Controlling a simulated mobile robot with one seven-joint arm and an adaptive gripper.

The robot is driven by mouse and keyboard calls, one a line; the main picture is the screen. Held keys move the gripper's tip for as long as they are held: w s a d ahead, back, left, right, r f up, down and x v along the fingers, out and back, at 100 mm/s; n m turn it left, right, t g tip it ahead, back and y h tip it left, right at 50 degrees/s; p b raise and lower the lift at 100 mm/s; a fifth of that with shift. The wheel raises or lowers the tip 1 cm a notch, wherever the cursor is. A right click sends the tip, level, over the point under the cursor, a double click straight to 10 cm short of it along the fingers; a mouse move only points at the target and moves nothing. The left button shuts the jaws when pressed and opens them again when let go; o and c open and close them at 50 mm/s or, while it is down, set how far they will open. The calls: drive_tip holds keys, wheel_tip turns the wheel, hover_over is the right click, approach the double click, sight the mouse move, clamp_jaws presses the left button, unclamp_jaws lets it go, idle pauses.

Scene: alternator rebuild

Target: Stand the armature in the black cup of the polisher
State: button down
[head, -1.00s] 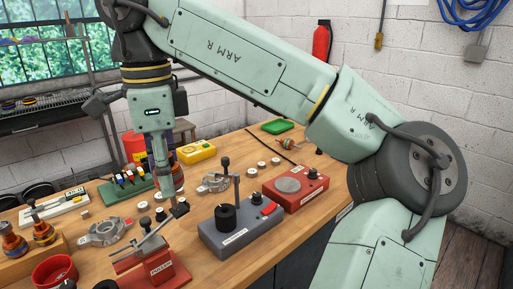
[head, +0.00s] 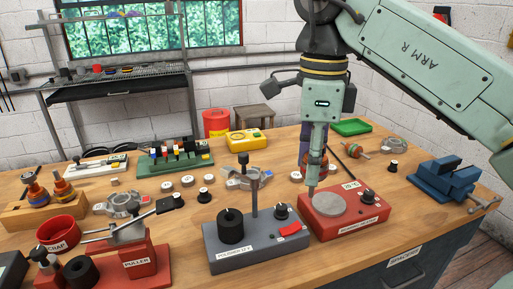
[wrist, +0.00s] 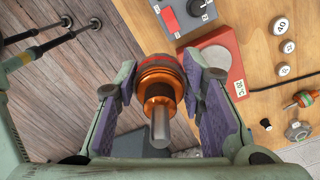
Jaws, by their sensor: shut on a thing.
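My gripper (head: 316,150) is shut on the armature (head: 318,167), an orange-and-copper rotor with a grey steel shaft. In the head view they appear at the red hot-plate box, right of the polisher, with the shaft end pointing down. In the wrist view, the armature (wrist: 160,75) sits between the two purple-padded fingers, its shaft towards the camera. The grey polisher (head: 262,256) stands at the front of the bench. Its black cup (head: 230,226) is on the left of its top, beside an upright post (head: 254,193). The cup's inside is hard to make out.
The red box (head: 348,224) with a round grey plate stands right of the polisher. A red puller (head: 137,265) is left of it. A metal housing (head: 246,178) lies behind the polisher. A blue vise (head: 447,180) is at the right. Other armatures stand on a wooden block (head: 45,212).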

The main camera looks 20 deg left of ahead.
drive_tip(key=s+a+n+p, duration=0.25)
drive_tip(key=a+p, duration=0.25)
drive_tip(key=a, duration=1)
drive_tip(key=f+b, duration=0.4)
drive_tip(key=f, duration=0.1)
drive_tip(key=shift+d+b, duration=0.2)
drive_tip(key=shift+b, duration=0.1)
drive_tip(key=shift+r+p, duration=0.1)
drive_tip(key=shift+p, duration=0.2)
drive_tip(key=shift+f+b, duration=0.3)
drive_tip(key=shift+f, duration=0.15)
idle(0.4)
drive_tip(key=shift+f, duration=0.35)
drive_tip(key=shift+f+b, duration=0.6)
drive_tip(key=shift+f, duration=0.35)
drive_tip(key=shift+f+b, duration=0.25)
drive_tip(key=shift+b, duration=0.15)
idle(0.5)
